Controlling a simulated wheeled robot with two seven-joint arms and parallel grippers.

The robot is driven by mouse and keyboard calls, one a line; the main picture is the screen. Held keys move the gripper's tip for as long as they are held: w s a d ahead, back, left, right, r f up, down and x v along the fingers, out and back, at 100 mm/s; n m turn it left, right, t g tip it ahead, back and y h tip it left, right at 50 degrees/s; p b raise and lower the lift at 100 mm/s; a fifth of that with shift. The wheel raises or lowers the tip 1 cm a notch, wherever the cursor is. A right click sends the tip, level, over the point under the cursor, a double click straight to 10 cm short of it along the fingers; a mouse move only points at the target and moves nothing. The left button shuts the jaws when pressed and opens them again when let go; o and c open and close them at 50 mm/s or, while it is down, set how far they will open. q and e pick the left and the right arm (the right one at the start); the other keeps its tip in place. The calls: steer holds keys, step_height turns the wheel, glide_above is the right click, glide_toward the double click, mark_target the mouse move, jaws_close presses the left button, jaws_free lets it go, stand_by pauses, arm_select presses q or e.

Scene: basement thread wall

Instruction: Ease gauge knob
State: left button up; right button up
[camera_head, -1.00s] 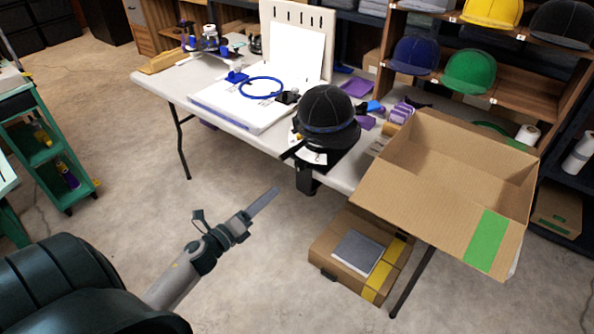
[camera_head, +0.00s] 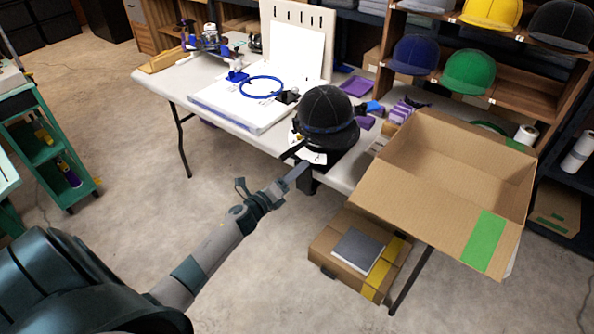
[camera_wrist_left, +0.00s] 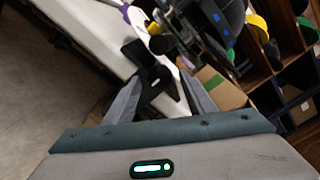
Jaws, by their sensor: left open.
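My left gripper (camera_head: 298,172) reaches in from the left, just in front of the table's front edge, below the black cap (camera_head: 328,112). The cap sits on a black stand, and a black bracket (camera_head: 306,180) hangs at the table edge beside my fingers. In the left wrist view my gripper (camera_wrist_left: 160,76) is open, its two fingers apart, with a black fitting (camera_wrist_left: 152,82) showing between and beyond them. I cannot tell whether they touch. A small yellow part (camera_wrist_left: 154,29) shows by the cap stand. No part is clearly recognisable as the gauge knob. My right gripper is not in view.
An open cardboard box (camera_head: 445,175) stands at the table's right end. A closed box (camera_head: 335,246) with a grey pad lies on the floor below.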

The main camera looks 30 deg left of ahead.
arm_select(q)
steer(key=shift+w, duration=0.2)
steer(key=c, duration=1)
steer(key=shift+c, duration=0.2)
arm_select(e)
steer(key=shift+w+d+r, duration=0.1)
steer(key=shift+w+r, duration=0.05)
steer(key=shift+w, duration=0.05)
